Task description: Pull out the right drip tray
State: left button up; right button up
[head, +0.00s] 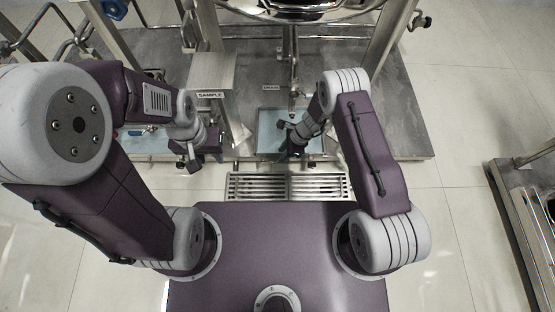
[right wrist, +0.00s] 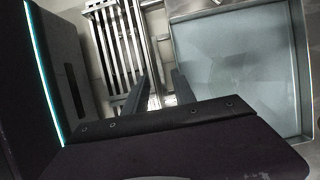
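The right drip tray (head: 268,130) is a shallow, pale blue-grey square pan in the skid, below the "DRAIN" label. In the right wrist view the tray (right wrist: 240,60) lies to the right of the fingers, with a bright metal rim. My right gripper (head: 284,132) reaches over the tray in the head view. Its two dark fingers (right wrist: 162,90) stand apart, near the metal strip between tray and floor grate; I see nothing clamped between them. My left gripper (head: 188,165) hangs near the skid's front edge, left of the tray; its finger gap is unclear.
A floor grate (head: 288,186) lies between my base and the skid. A left tray (head: 145,143) is partly hidden by my left arm. A "SAMPLE" stand (head: 211,75) rises between the trays. Another skid (head: 515,210) stands at far right; floor between is clear.

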aim_at(275, 162)
jog(key=b+x, duration=0.3)
jog(key=x, duration=0.3)
jog(key=shift+f, duration=0.1)
grip_shut()
dwell(1.1)
